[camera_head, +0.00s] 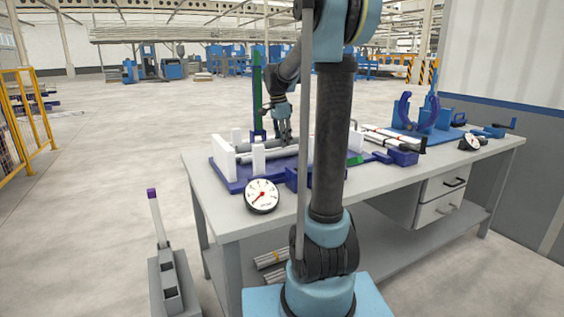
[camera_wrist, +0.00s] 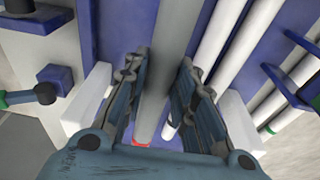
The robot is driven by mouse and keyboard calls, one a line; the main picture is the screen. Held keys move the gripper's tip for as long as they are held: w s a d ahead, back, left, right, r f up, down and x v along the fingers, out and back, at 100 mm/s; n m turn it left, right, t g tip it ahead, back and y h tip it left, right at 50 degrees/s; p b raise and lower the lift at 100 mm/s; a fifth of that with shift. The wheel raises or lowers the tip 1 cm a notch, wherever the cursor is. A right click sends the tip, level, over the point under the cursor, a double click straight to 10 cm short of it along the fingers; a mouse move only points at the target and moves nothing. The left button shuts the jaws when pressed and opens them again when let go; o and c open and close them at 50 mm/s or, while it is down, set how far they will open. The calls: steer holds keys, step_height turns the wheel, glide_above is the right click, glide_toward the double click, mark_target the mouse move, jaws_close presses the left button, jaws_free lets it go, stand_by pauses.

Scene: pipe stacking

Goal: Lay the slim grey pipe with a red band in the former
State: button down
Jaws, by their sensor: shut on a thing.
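The slim grey pipe (camera_wrist: 176,30) runs lengthwise between the fingers of my gripper (camera_wrist: 162,72) in the wrist view. Its red band (camera_wrist: 141,145) shows at the lower end, near the gripper's palm. My gripper is shut on this pipe. In the head view my gripper (camera_head: 282,132) is low over the former (camera_head: 232,184), a blue base with white upright posts. Other pale pipes (camera_wrist: 213,38) lie beside the held pipe in the wrist view. Whether the held pipe touches them or the base cannot be told. My arm hides part of the former in the head view.
A round dial gauge (camera_head: 262,196) sits at the table's (camera_head: 228,222) front edge. A green upright (camera_head: 257,90) stands behind the former. Blue fixtures (camera_head: 428,115) and more pipes (camera_head: 385,136) are to the right. A stand with a purple-tipped pipe (camera_head: 157,215) is on the floor at left.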

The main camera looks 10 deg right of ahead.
mark_target(285, 163)
steer(key=shift+f, duration=3.75)
steer(key=c, duration=1.3)
jaws_free()
steer(key=shift+r, duration=0.1)
steer(key=r, duration=0.4)
steer(key=a+r, duration=0.1)
steer(key=r, duration=0.6)
steer(key=shift+s+a+r, duration=0.25)
steer(key=shift+a+r, duration=0.1)
steer(key=shift+r, duration=0.05)
